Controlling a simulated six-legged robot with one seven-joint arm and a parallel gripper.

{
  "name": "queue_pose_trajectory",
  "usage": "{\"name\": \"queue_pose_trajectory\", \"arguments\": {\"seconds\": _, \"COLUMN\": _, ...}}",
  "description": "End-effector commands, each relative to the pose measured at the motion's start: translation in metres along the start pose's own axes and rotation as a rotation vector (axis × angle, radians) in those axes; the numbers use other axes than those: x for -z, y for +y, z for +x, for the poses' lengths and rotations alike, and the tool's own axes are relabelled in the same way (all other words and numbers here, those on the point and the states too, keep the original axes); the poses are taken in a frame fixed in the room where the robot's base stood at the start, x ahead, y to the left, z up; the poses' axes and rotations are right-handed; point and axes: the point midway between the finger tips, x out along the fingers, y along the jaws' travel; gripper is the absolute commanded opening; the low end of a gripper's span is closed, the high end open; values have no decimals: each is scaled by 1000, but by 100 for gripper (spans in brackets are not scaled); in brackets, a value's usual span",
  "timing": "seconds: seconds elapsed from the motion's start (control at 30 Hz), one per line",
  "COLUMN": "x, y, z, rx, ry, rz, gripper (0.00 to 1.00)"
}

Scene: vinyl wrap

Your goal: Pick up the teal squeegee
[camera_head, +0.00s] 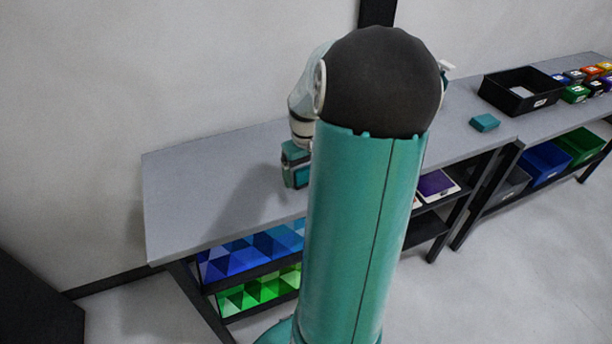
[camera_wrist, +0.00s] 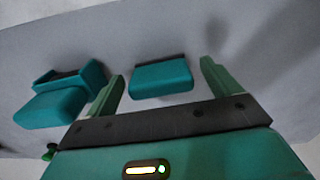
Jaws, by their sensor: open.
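The teal squeegee appears to be the teal block with a dark edge strip (camera_wrist: 162,79) in the wrist view. It lies on the grey table, framed between the two green fingers of my gripper (camera_wrist: 163,70). My gripper is open, with a gap on each side of the block. I cannot tell how far above the block the fingers are. In the head view my gripper (camera_head: 296,166) is low over the table, partly behind my arm. My arm hides much of the tabletop there, and I cannot make out the squeegee beside the gripper.
In the wrist view a teal open holder (camera_wrist: 92,73) and a rounded teal block (camera_wrist: 50,107) sit close by the left finger. In the head view a small teal block (camera_head: 485,122), a black bin (camera_head: 522,91) and several coloured items stand right. The table's left end (camera_head: 185,190) is clear.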

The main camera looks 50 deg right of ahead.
Motion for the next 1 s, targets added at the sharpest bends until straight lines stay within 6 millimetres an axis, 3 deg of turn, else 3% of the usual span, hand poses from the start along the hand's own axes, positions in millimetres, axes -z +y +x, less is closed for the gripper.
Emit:
{"name": "queue_pose_trajectory", "arguments": {"seconds": 0.1, "x": 1, "y": 0, "z": 12, "rx": 1, "ry": 0, "rz": -1, "gripper": 89}}
{"name": "queue_pose_trajectory", "arguments": {"seconds": 0.33, "x": 1, "y": 0, "z": 13, "rx": 0, "ry": 1, "rz": -1, "gripper": 89}}
{"name": "queue_pose_trajectory", "arguments": {"seconds": 0.6, "x": 1, "y": 0, "z": 13, "rx": 0, "ry": 0, "rz": -1, "gripper": 41}}
{"name": "queue_pose_trajectory", "arguments": {"seconds": 1.0, "x": 2, "y": 0, "z": 7, "rx": -1, "ry": 2, "rz": -1, "gripper": 41}}
